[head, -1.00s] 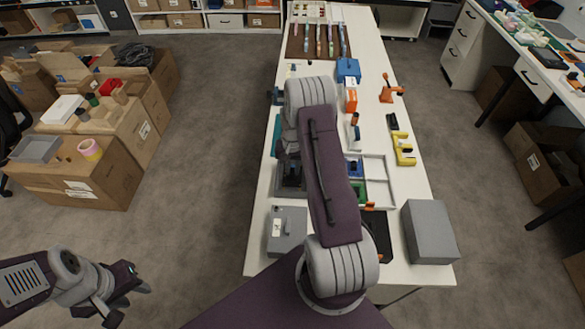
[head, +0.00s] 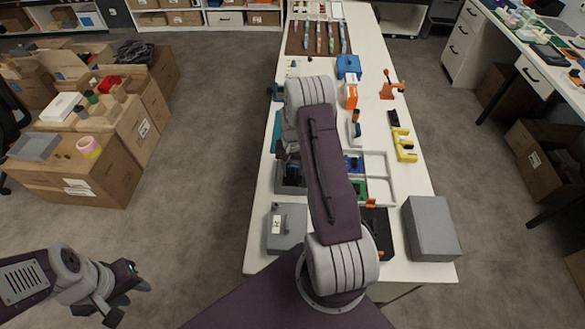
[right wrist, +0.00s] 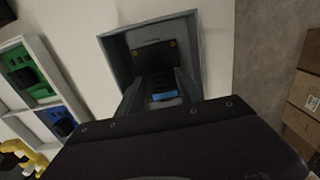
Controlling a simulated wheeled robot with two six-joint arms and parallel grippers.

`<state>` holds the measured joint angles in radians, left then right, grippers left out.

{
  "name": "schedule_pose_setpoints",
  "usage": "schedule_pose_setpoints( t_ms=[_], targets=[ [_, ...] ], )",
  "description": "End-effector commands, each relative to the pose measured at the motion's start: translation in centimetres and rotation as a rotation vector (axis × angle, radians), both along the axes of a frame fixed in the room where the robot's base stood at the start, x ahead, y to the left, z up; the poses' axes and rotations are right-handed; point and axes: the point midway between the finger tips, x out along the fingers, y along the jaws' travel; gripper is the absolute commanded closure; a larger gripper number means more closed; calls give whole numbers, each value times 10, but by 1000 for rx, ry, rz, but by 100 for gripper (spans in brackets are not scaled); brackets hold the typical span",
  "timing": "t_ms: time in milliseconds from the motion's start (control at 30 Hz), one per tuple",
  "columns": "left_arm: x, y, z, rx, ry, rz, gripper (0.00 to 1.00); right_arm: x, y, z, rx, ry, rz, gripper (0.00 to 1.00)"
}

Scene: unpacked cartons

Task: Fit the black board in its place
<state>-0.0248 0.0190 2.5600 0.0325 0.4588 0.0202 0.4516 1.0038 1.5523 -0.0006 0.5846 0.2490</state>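The black board (right wrist: 154,52) shows in the right wrist view as a dark plate with small gold dots, inside the walls of a grey open box (right wrist: 117,46). My right gripper (right wrist: 164,75) reaches into this box, its two fingers close to the board; whether they grip it is unclear. A small blue part (right wrist: 164,97) shows between the fingers. In the head view the grey box (head: 290,190) is at the table's left side, partly hidden by my right gripper (head: 290,168). My left gripper (head: 128,290) is off the table at lower left, its opening unclear.
A white divided tray (head: 376,165) holds blue and green pieces right of my arm. A grey lidded box (head: 286,228) and a larger grey block (head: 431,228) stand near the front edge. A yellow clamp-like tool (head: 404,146) lies further right.

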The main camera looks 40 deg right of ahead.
Motion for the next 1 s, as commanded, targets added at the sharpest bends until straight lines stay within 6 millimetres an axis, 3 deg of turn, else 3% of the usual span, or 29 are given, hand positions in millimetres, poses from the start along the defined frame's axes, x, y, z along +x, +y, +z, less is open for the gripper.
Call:
schedule_pose_setpoints(
  t_ms=[133,400,500,1000],
  targets=[
    [0,0,-2,0,0,0,64,1,0,13,-1,-3,0,57],
    [0,0,-7,0,0,0,64,1,0,71,-2,-4,0,57],
    [0,0,-8,0,0,0,64,1,0,84,-1,-3,0,57],
    [0,0,-8,0,0,0,64,0,0,91,0,0,0,57]
  ],
)
